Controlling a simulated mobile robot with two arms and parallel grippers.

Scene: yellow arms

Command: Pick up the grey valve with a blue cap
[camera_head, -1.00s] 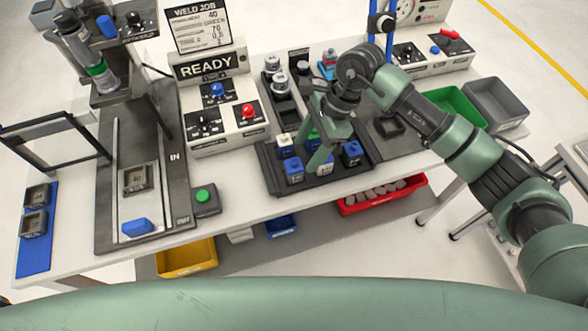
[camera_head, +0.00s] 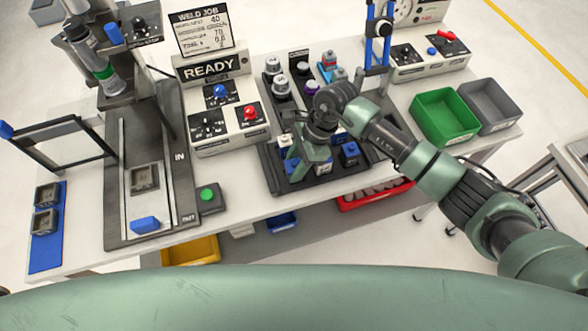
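No grey valve with a blue cap can be made out for sure. A small grey piece with blue on it (camera_head: 339,74) stands at the back of the table, right of the grey round parts (camera_head: 274,66). Blue blocks sit in the front of the black tray (camera_head: 277,186), one of them at its right (camera_head: 349,152). My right gripper (camera_head: 308,168) points down over the front of this tray, among the blue blocks, and partly hides them. Its fingertips are too small and overlapped to show whether they hold anything. My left gripper is out of view.
A green bin (camera_head: 445,118) and a grey bin (camera_head: 489,103) stand at the right of the table. The READY control box (camera_head: 225,135) is left of the tray. A blue post (camera_head: 377,50) rises behind my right arm. A red bin (camera_head: 375,196) lies below the table's front edge.

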